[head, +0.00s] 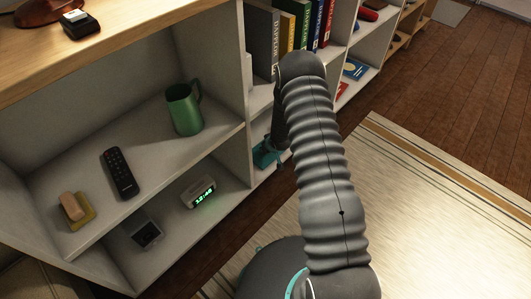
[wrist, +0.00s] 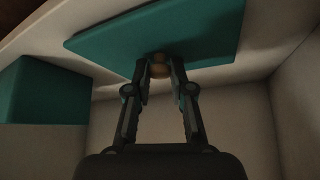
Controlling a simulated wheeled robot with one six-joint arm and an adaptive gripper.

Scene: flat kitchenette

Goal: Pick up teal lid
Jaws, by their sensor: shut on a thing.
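The teal lid (wrist: 205,35) is a flat square-edged plate with a small brownish knob (wrist: 158,68) in the wrist view. My gripper (wrist: 160,64) is shut on the knob, one finger on each side of it. A teal box (wrist: 40,95) stands to the left of the lid, apart from it in the picture. In the head view my arm hides most of the gripper. A teal piece (head: 264,156) shows beside it in the lower shelf compartment; I cannot tell whether it is the lid or the box.
Pale compartment walls (wrist: 300,100) enclose the gripper closely. In the head view, the neighbouring compartments hold a green mug (head: 184,109), a black remote (head: 120,173), a clock (head: 199,192) and a sponge (head: 76,209). Several books (head: 290,28) stand above. The rug (head: 420,200) at right is clear.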

